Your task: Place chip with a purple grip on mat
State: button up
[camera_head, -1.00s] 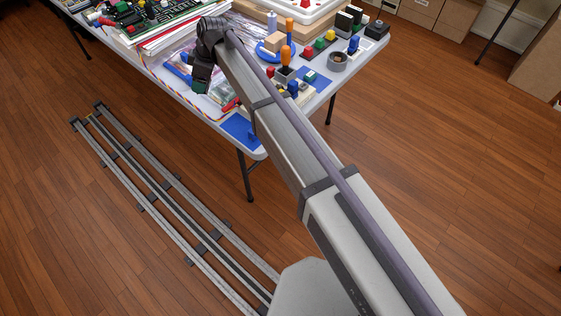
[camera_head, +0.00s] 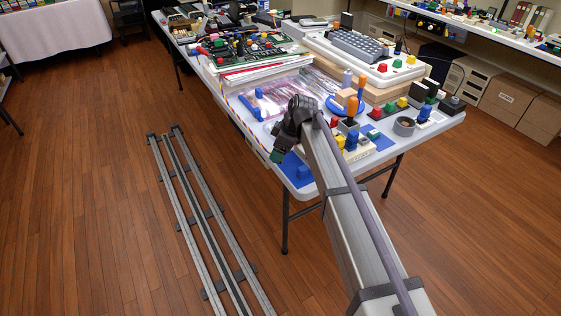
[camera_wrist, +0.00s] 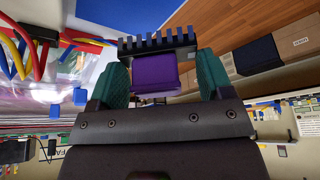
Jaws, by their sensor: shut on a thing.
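My gripper (camera_wrist: 158,82) is shut on a chip (camera_wrist: 155,75), which has a purple grip and a black comb-like row of teeth. In the head view, my gripper (camera_head: 277,155) is at the near end of the table, close to a blue mat (camera_head: 290,180); the chip cannot be made out there. Another blue mat (camera_head: 380,138) lies farther right, partly covered by other things. The arm hides part of the near table end.
The white table (camera_head: 330,178) is crowded with a circuit board (camera_head: 250,48), a plastic bag (camera_head: 290,95), a grey ring (camera_head: 404,126) and coloured-grip blocks. An orange-handled piece (camera_head: 352,106) stands upright beside my arm.

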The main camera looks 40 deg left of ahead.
notch_tip(320, 180, down, 3)
jog(key=shift+f+b, duration=0.1)
jog(key=shift+b, duration=0.7)
jog(key=shift+r, duration=0.3)
jog(key=shift+f, duration=0.15)
jog(key=o, duration=0.9)
jog(key=shift+r+p, duration=0.4)
jog(key=shift+p, duration=0.1)
jog(key=p+v, duration=1)
jog(key=v, duration=0.1)
jog(key=shift+d+r+p, duration=0.2)
jog(key=shift+r+p, duration=0.05)
jog(key=shift+p, duration=0.05)
